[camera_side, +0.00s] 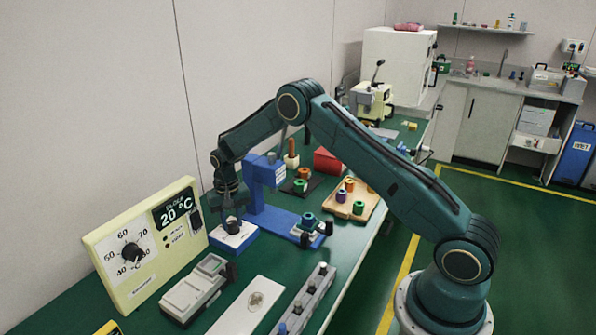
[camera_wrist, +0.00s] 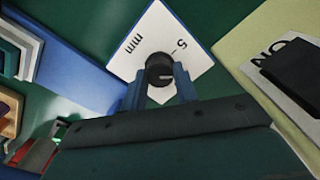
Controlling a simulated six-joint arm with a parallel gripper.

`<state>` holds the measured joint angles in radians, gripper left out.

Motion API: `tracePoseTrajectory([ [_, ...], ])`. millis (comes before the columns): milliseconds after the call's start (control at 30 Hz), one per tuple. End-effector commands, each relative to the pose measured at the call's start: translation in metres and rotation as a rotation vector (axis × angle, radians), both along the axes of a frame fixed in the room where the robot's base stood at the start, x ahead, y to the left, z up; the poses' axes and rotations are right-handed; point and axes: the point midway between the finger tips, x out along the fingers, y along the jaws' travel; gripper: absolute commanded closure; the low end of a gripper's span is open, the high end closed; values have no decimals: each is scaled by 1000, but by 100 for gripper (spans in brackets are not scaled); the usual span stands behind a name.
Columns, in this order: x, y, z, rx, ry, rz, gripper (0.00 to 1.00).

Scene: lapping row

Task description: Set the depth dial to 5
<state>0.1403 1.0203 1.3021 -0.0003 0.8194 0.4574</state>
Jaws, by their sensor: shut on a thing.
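The depth dial is a black knob (camera_wrist: 159,69) on a white plate (camera_wrist: 150,35) marked "mm", with a figure near the plate's upper right. In the side view the plate (camera_side: 236,236) lies on a blue block at the foot of the blue press. My gripper (camera_wrist: 160,80) is shut on the knob, with a blue finger on each side of it. In the side view my gripper (camera_side: 232,220) points down onto the plate. A pale line shows on the knob's top, but I cannot tell exactly which mark it meets. The fingers hide part of the plate.
A cream control box (camera_side: 145,250) with its own dial and a 20 °C display stands close at left. The blue press column (camera_side: 262,190) rises just behind my gripper. A grey fixture (camera_side: 195,290) and a wooden tray (camera_side: 352,203) are nearby.

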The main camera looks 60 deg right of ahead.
Motion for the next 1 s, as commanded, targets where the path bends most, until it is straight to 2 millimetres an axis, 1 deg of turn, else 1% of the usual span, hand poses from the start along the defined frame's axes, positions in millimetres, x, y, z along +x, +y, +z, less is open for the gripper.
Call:
tracePoseTrajectory([
  [600,0,1,0,-1,-1,574,93],
  [800,0,1,0,0,-1,708,93],
  [1000,0,1,0,0,-1,785,93],
])
